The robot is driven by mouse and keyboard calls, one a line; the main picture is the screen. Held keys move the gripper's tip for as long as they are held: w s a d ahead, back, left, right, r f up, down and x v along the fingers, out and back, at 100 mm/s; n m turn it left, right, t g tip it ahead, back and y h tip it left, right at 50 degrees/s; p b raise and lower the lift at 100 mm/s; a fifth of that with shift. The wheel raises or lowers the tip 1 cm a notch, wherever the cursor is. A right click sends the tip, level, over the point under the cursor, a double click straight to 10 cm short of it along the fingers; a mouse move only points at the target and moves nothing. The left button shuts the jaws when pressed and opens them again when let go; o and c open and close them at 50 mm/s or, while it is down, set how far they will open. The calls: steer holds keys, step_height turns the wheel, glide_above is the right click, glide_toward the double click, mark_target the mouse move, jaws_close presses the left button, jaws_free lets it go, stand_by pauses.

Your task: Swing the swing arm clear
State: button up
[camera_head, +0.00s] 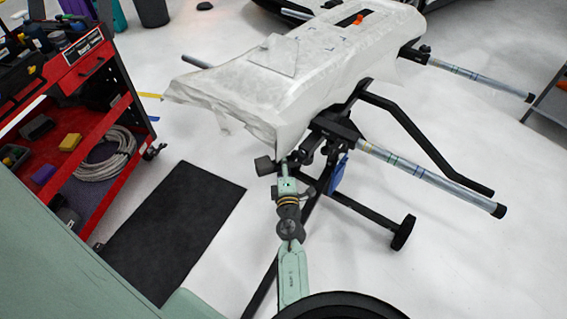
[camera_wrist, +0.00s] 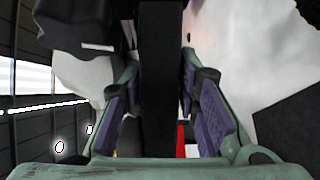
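A white-wrapped panel (camera_head: 270,85) lies on a black work stand (camera_head: 335,122). My gripper (camera_head: 284,165) is at the panel's lower front corner, beside a black block (camera_head: 265,166) on the stand. In the wrist view, a dark bar (camera_wrist: 160,80) runs between the two purple-padded fingers of my gripper (camera_wrist: 160,105). The fingers are spread, with gaps visible on both sides of the bar. Grey tubular arms with black tips (camera_head: 430,177) (camera_head: 475,77) and a bent black bar (camera_head: 425,140) extend right from the stand. I cannot tell which part is the swing arm.
A red tool cart (camera_head: 85,75) with coiled cable (camera_head: 105,155) stands at left. A dark mat (camera_head: 175,230) lies on the pale floor. A stand foot with a black wheel (camera_head: 404,233) is at lower right. The floor to the right is mostly clear.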

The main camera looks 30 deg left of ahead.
jaws_close()
stand_by(0.3)
